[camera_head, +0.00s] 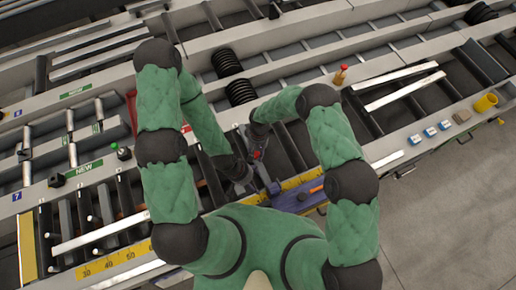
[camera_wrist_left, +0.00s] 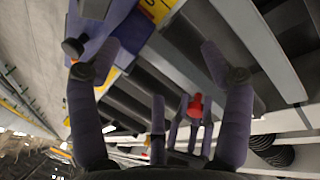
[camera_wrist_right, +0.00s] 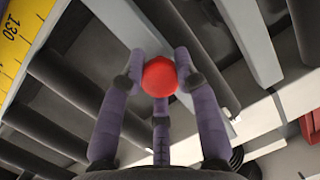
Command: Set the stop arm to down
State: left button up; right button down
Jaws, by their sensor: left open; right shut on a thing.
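A round red knob, which I take to be the stop arm's handle (camera_wrist_right: 159,77), sits between my right gripper's fingers (camera_wrist_right: 158,68) in the right wrist view. That gripper is shut on it. The knob also shows in the left wrist view (camera_wrist_left: 195,104); the arm it belongs to is mostly hidden. In the head view my right gripper (camera_head: 257,152) is over the rollers, just above my left one. My left gripper (camera_head: 249,181) is open and empty, beside a blue-purple stop block (camera_head: 290,201) on the yellow scale. The left wrist view shows this block (camera_wrist_left: 98,40) with a black knob.
The yellow ruler (camera_head: 116,259) runs along the table's near edge. Dark rollers and pale bars (camera_head: 400,92) lie around the grippers. A red-and-yellow post (camera_head: 340,75) and a yellow cup (camera_head: 485,102) stand to the right. Open floor (camera_head: 450,200) is at lower right.

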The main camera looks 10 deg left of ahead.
jog(key=shift+s+d+f, duration=0.1)
jog(key=shift+s+f, duration=0.1)
jog(key=shift+f, duration=0.05)
jog(key=c, duration=0.9)
grip_release()
jog(key=shift+w, duration=0.15)
jog(key=shift+w+r, duration=0.15)
jog(key=shift+r, duration=0.3)
jog(key=v, duration=1.1)
